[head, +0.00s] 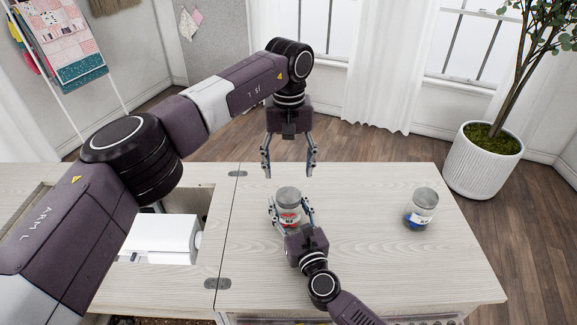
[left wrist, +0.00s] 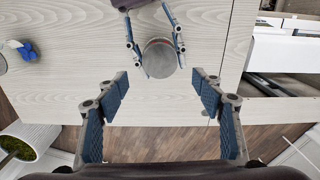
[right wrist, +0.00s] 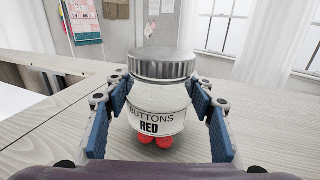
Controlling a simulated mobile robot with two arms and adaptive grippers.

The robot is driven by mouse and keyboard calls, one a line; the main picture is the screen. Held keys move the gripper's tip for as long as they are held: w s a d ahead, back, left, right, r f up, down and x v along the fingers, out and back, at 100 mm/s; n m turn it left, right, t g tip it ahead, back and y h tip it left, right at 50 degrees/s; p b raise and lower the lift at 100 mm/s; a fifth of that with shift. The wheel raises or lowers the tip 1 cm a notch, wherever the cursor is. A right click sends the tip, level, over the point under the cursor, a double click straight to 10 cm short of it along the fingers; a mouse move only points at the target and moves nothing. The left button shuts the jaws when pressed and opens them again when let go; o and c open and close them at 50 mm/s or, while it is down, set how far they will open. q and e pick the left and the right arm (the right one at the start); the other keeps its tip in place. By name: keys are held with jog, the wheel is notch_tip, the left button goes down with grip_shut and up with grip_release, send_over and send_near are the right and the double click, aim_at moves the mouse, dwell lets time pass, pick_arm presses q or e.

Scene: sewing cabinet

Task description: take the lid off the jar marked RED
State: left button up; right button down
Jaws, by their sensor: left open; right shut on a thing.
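The jar marked RED (right wrist: 156,110) stands upright on the table, with a white label reading BUTTONS RED and red buttons showing at its base. Its grey metal lid (right wrist: 162,64) sits on top; the lid also shows from above in the left wrist view (left wrist: 159,58). My right gripper (head: 290,212) is shut on the jar's body, one finger on each side, below the lid. My left gripper (head: 290,172) is open and empty, above and behind the jar, fingers pointing down. In the left wrist view its blue-padded fingers (left wrist: 165,88) are apart, with nothing between them.
A second jar (head: 420,208) with blue contents and a grey lid stands at the right of the table (head: 370,270). A white sewing machine (head: 160,238) sits in the opening at the left. A potted plant (head: 485,165) stands beyond the right edge. The table between the jars is clear.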

aim_at(288, 194)
pick_arm(q)
jog(key=shift+f+m, duration=0.3)
notch_tip(288, 194, down, 7)
jog(key=shift+f, duration=0.2)
jog(key=shift+c, duration=0.4)
